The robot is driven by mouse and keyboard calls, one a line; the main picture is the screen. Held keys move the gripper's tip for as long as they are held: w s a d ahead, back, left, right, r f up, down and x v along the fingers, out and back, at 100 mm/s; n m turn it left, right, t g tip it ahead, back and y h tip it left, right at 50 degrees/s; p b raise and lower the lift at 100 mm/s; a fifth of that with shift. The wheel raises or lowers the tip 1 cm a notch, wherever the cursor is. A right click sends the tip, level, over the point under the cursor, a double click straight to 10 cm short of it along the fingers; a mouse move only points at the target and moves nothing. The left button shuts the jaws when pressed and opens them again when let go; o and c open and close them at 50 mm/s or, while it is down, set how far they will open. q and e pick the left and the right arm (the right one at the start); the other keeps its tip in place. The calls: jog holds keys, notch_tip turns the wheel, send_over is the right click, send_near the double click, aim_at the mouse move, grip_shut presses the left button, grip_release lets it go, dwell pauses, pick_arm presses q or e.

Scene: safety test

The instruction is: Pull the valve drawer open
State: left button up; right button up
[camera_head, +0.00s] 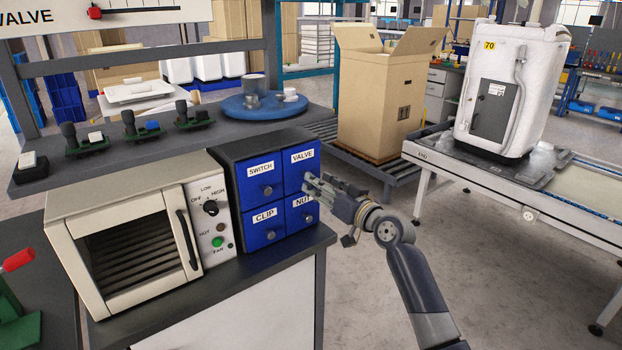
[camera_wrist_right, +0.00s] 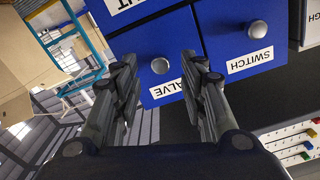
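The valve drawer (camera_head: 292,176) is the upper right of the blue drawers in a dark cabinet (camera_head: 228,160); it looks shut. My right gripper (camera_head: 318,186) is open in front of the cabinet's right side and partly covers this drawer's front in the head view. In the right wrist view, upside down, the fingers (camera_wrist_right: 158,68) are apart. The valve drawer's round grey knob (camera_wrist_right: 160,66) appears between them, with clear space to each side. How far the fingertips are from the drawer front is hard to tell. The VALVE label is partly hidden by a finger. My left gripper is not in view.
The switch drawer (camera_head: 262,184), clip drawer (camera_head: 263,232) and nut drawer (camera_head: 300,214) surround it, all looking shut. A beige oven (camera_head: 122,240) stands left of the cabinet. A cardboard box (camera_head: 376,110) stands behind on a roller conveyor. The floor right of the bench is open.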

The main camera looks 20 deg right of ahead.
jog(key=x, duration=0.3)
jog(key=shift+w+a, duration=0.15)
jog(key=shift+w, duration=0.25)
grip_shut()
